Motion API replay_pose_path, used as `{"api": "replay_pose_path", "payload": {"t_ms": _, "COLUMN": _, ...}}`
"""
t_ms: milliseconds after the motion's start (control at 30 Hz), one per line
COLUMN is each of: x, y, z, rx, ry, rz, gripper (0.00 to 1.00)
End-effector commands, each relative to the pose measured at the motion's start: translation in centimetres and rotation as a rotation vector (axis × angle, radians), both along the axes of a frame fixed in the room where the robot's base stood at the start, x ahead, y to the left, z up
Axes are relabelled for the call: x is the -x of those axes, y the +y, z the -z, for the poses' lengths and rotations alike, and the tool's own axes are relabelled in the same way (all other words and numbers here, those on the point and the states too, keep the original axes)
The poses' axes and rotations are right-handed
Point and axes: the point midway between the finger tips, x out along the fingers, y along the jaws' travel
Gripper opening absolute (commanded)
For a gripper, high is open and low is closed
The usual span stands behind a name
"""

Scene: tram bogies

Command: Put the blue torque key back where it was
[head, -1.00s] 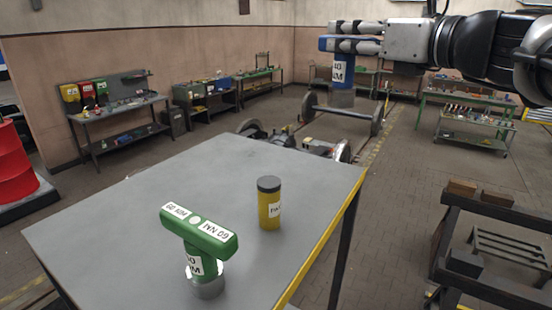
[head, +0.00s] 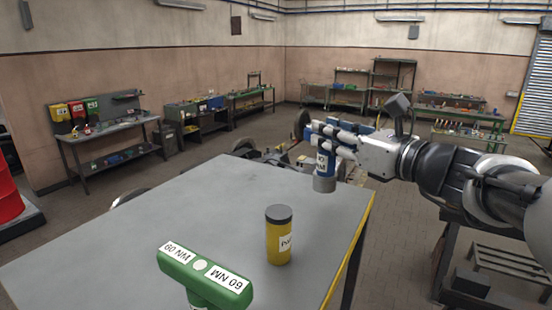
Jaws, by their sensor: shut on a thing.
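The blue torque key (head: 324,168) is a T-shaped tool with a white label and a grey round socket end. My gripper (head: 335,135) is shut on its crossbar and holds it upright, socket down. In the picture it shows over the far right part of the grey table (head: 190,200); its exact height above or beyond the table edge I cannot tell. A green torque key (head: 205,274) marked 60 NM stands at the near part of the table, its lower end cut off by the frame.
A yellow can with a dark lid (head: 279,236) stands on the table between the green key and the blue key. The table's left and middle are clear. A dark rack (head: 480,260) stands at the right. Workbenches (head: 110,145) line the far walls.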

Motion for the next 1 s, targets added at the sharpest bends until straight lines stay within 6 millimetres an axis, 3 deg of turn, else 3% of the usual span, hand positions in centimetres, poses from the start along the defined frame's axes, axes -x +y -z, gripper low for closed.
{"api": "replay_pose_path", "payload": {"t_ms": 400, "x": 0.0, "y": 0.0, "z": 4.6, "rx": -0.002, "ry": -0.001, "rz": 0.000, "gripper": 0.00}}
{"api": "replay_pose_path", "payload": {"t_ms": 833, "x": 0.0, "y": 0.0, "z": 5.2, "rx": -0.001, "ry": -0.003, "rz": 0.000, "gripper": 0.00}}
{"api": "replay_pose_path", "payload": {"t_ms": 867, "x": 0.0, "y": 0.0, "z": 5.4, "rx": 0.000, "ry": 0.000, "rz": 0.001, "gripper": 0.25}}
{"api": "replay_pose_path", "payload": {"t_ms": 1000, "x": 0.0, "y": 0.0, "z": 5.3, "rx": 0.000, "ry": 0.000, "rz": 0.001, "gripper": 0.34}}
